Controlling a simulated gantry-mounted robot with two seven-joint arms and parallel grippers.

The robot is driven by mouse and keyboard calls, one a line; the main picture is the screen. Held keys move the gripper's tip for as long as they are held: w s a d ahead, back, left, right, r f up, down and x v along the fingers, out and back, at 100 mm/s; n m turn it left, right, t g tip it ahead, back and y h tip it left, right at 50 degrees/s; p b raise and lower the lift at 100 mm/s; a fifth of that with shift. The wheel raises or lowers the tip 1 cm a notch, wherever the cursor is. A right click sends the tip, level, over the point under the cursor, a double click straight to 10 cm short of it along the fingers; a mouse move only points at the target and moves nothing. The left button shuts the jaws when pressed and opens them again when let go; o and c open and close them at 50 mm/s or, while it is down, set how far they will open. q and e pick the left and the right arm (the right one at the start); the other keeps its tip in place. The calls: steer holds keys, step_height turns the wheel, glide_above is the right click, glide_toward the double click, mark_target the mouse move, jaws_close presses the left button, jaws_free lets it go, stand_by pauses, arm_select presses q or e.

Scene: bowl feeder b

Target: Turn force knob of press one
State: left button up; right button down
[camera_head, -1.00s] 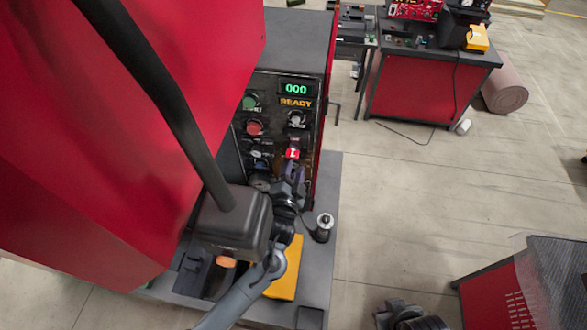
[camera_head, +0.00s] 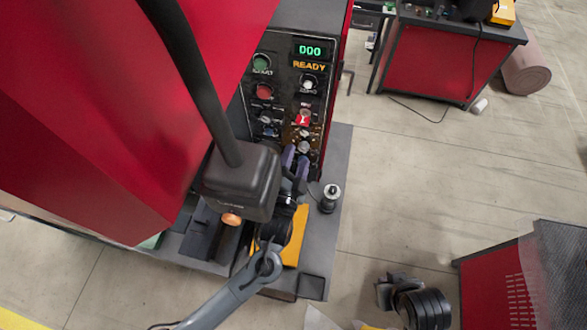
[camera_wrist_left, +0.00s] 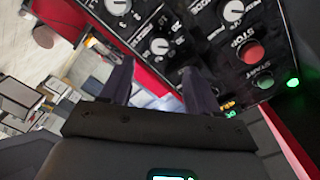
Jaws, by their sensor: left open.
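The press one panel (camera_head: 281,92) carries a display reading READY, a green button, a red button, a red switch and several knobs. In the head view, knobs sit at the upper right (camera_head: 308,85) and low (camera_head: 303,147); their labels are too small to tell which sets force. My left gripper (camera_head: 294,157) is open and empty at the panel's lower edge, just below the low knobs. In the left wrist view, its fingers (camera_wrist_left: 156,82) are apart, with a silver-faced knob (camera_wrist_left: 160,46) just beyond the gap. A dark jointed part (camera_head: 412,302) at lower right may be my right wrist; its jaws are unclear.
A small upright post (camera_head: 329,198) stands right of the gripper, near a yellow piece (camera_head: 294,240). Open floor lies right, before a red workbench (camera_head: 435,52).

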arm_select(q)
steer(key=shift+s+a, duration=0.15)
steer(key=shift+s, duration=0.55)
steer(key=shift+s+a, duration=0.1)
steer(key=shift+s, duration=0.55)
